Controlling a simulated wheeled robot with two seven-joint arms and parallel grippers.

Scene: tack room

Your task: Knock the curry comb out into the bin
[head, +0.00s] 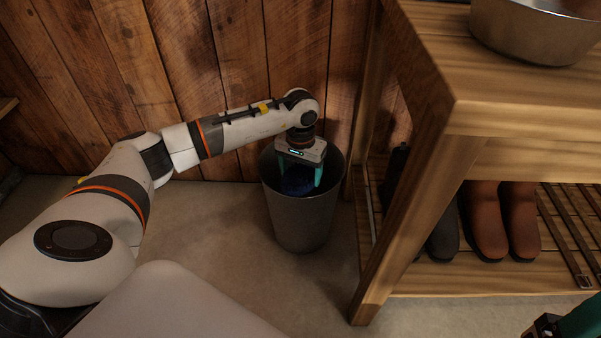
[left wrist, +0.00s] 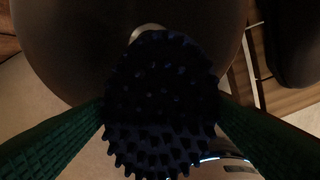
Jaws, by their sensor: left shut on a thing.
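The curry comb (left wrist: 162,105) is dark blue and round with stubby teeth, and it fills the middle of the left wrist view. My left gripper (head: 299,183) is shut on it, with a green finger on each side. In the head view the comb (head: 298,182) shows as a dark blue shape between the fingers, at the mouth of the bin. The bin (head: 303,218) is a grey tapered bucket on the floor by the wooden wall. Its inside is dark and mostly hidden by my gripper. Part of my right gripper (head: 566,328) shows at the bottom right corner; its fingertips are out of frame.
A wooden bench (head: 445,100) stands right of the bin, its leg close by. A metal bowl (head: 535,32) sits on top. Brown boots (head: 498,222) and a dark boot (head: 442,235) stand on its lower shelf. The floor left of the bin is clear.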

